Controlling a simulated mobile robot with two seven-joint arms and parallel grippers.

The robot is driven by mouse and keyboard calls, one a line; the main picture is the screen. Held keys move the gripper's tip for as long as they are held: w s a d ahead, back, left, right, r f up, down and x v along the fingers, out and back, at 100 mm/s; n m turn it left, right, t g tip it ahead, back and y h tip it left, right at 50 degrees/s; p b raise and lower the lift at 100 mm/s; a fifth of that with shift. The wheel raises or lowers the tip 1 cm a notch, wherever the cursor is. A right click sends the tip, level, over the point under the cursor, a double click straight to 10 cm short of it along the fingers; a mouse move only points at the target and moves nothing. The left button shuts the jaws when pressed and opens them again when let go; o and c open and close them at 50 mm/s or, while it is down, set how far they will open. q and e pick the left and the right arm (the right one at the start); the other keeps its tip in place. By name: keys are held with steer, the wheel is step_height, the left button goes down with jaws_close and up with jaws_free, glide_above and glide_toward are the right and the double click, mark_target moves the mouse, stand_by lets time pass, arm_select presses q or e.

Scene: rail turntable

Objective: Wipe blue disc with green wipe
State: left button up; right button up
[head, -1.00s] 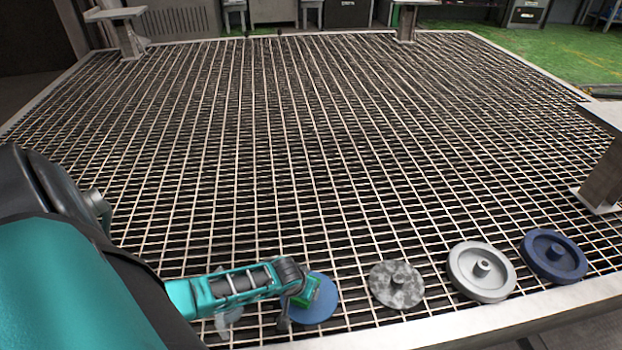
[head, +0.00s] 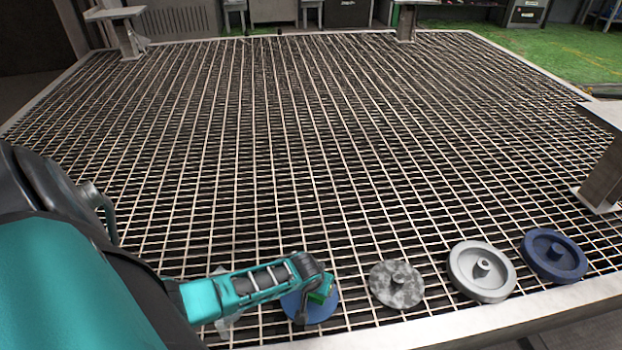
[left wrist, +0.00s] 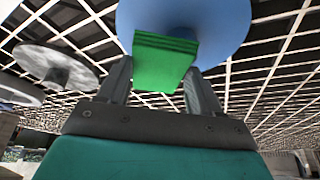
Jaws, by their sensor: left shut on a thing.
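The blue disc (head: 319,313) lies flat on the grating near the front rail. It also shows at the top of the left wrist view (left wrist: 218,24). My left gripper (head: 312,303) is over the disc, shut on the green wipe (head: 323,289). In the left wrist view the wipe (left wrist: 163,62) is a bright green layered block between my two fingers, overlapping the disc. Whether it touches the disc's surface I cannot tell. My arm and the wipe hide part of the disc. My right gripper is not in view.
To the right along the front rail (head: 465,324) lie a mottled grey disc (head: 388,290), a light grey wheel (head: 466,281) and a dark blue wheel (head: 535,263). A pale object (head: 223,327) is partly hidden under my left arm. The grating beyond is clear.

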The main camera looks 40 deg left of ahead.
mark_target(298, 301)
arm_select(q)
steer(key=shift+s+a+p, duration=0.6)
steer(key=shift+s+a, duration=0.05)
steer(key=shift+s, duration=0.3)
steer(key=shift+s+a+p, duration=0.5)
steer(key=shift+s+a, duration=0.3)
steer(key=shift+s, duration=0.3)
steer(key=shift+w+d+f+b, duration=0.15)
steer(key=shift+w+d+b, duration=0.15)
steer(key=shift+w+d, duration=0.6)
steer(key=shift+w+d+f+b, duration=0.1)
steer(key=shift+w+d+b, duration=0.35)
steer(key=shift+w, duration=0.6)
steer(key=shift+d, duration=0.2)
